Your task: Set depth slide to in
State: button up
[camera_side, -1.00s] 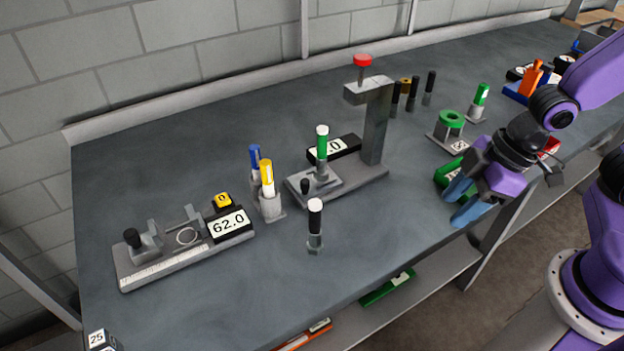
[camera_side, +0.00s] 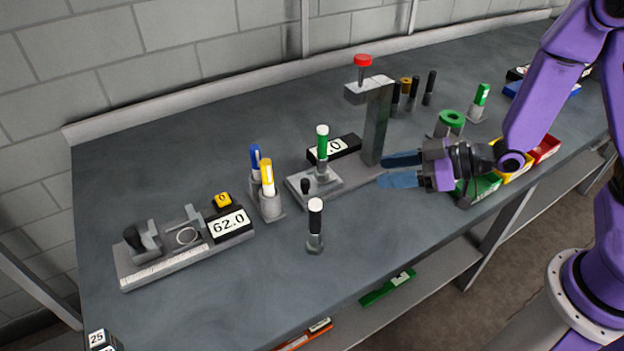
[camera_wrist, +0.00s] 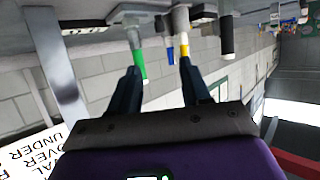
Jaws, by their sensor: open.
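The press (camera_side: 374,125) stands mid-bench, with a column, a red-topped plunger and a base. On its base lies a light grey slide plate (camera_side: 328,183) with a small black knob (camera_side: 305,186) at its left front; this looks like the depth slide. A green-and-white piece (camera_side: 322,150) stands upright on the plate. It also shows in the wrist view (camera_wrist: 138,55), hanging upside down in the picture. My gripper (camera_side: 381,170) is open and empty, pointing left beside the column's foot, apart from the knob. Its two fingers show in the wrist view (camera_wrist: 158,72).
A yellow-topped piece (camera_side: 267,180) and a blue-topped one (camera_side: 255,157) stand in holders left of the press. A black piece with a white top (camera_side: 315,225) stands in front. A gauge (camera_side: 180,255) reading 62.0 lies far left. Coloured bins (camera_side: 480,188) lie under my wrist.

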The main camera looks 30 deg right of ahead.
aim_at(308, 181)
jog(key=x, duration=1.7)
jog(key=shift+w+a+r, duration=0.1)
jog(key=shift+w+a, duration=0.1)
grip_shut()
